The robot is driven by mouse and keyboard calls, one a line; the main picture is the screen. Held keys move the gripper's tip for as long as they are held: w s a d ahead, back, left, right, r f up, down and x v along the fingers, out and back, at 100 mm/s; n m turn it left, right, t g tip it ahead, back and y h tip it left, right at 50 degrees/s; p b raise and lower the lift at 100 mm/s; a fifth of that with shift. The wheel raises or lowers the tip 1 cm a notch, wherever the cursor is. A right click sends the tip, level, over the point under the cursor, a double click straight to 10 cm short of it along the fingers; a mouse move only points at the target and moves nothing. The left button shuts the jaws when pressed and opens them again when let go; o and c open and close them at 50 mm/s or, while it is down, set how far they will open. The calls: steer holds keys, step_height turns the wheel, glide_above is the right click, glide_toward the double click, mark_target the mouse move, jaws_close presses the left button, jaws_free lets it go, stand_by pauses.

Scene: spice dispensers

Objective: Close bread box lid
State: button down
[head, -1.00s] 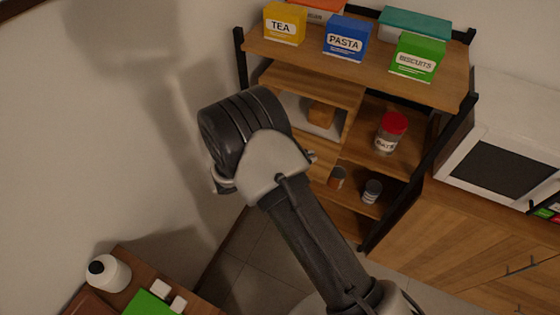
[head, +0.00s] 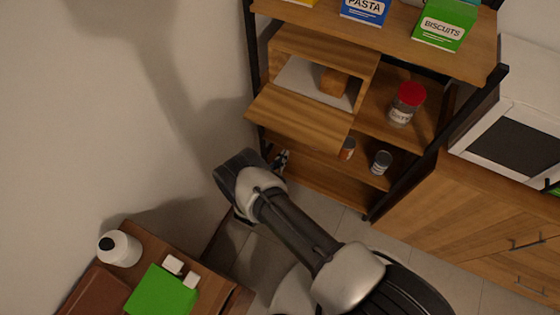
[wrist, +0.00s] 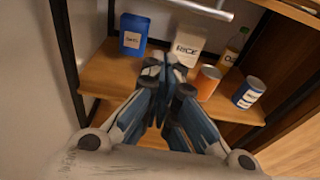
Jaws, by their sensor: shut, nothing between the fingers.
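The wooden bread box (head: 318,50) stands on the shelf unit's middle level with a brown loaf (head: 333,81) inside. Its lid (head: 299,117) is open, folded down and sticking out in front of the box. My gripper (head: 282,158) is below the lid's front edge, partly hidden behind my wrist. In the wrist view, my gripper (wrist: 168,62) is shut and empty, pointing at the lower shelf. A pale metal bar (wrist: 203,8) crosses the top of that view just above the fingertips; it looks like the lid's handle. I see no contact with the lid.
The lower shelf holds a blue box (wrist: 133,35), a rice box (wrist: 188,44), an orange can (wrist: 207,82), a blue-and-white can (wrist: 248,92) and a bottle (wrist: 231,52). A red-capped jar (head: 406,103) stands right of the bread box. The wall is close on the left.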

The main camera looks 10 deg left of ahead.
steer(key=b+x, duration=0.1)
steer(key=x, duration=0.5)
steer(key=r, duration=0.2)
steer(key=s+r+p, duration=0.1)
steer(key=r, duration=0.1)
steer(key=shift+a, duration=0.15)
steer(key=shift+a+r, duration=0.1)
steer(key=shift+r, duration=0.05)
